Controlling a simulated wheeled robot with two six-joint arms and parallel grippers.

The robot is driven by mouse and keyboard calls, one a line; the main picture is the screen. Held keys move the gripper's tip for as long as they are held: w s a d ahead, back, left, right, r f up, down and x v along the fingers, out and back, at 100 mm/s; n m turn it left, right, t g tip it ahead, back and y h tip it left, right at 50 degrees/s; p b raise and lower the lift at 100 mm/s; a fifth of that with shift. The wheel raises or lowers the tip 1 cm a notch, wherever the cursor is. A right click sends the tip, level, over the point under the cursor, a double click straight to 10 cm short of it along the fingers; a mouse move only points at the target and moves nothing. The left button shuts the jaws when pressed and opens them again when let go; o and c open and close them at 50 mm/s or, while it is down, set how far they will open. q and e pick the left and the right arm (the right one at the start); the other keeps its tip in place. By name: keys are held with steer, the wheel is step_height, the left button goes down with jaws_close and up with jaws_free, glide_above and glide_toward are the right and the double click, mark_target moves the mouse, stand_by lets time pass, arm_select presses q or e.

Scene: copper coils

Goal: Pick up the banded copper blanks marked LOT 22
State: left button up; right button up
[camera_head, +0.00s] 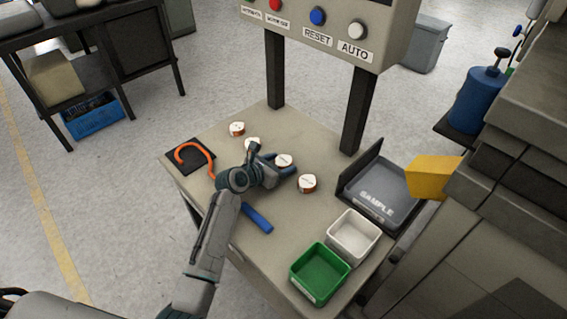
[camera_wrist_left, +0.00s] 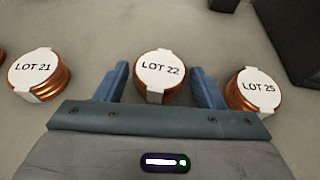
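The banded copper blank marked LOT 22 (camera_wrist_left: 161,73) is a short copper coil with a white band and label. In the left wrist view it sits upright between the blue fingers of my left gripper (camera_wrist_left: 160,88), with a gap on each side. In the head view, this blank (camera_head: 284,159) is on the table, partly hidden by my open left gripper (camera_head: 282,168). The LOT 21 blank (camera_wrist_left: 40,72) stands to its left and the LOT 25 blank (camera_wrist_left: 256,90) to its right. My right gripper is not in view.
The table (camera_head: 225,170) also holds an orange hook on a dark pad (camera_head: 172,160), a blue bar (camera_head: 257,219), a SAMPLE tray (camera_head: 350,193), a white bin (camera_head: 336,254) and a green bin (camera_head: 304,289). Panel posts (camera_head: 358,115) rise at the back.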

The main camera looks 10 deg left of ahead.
arm_select(q)
steer(key=c, duration=0.7)
steer(key=shift+c, duration=0.4)
steer(key=shift+r, duration=0.15)
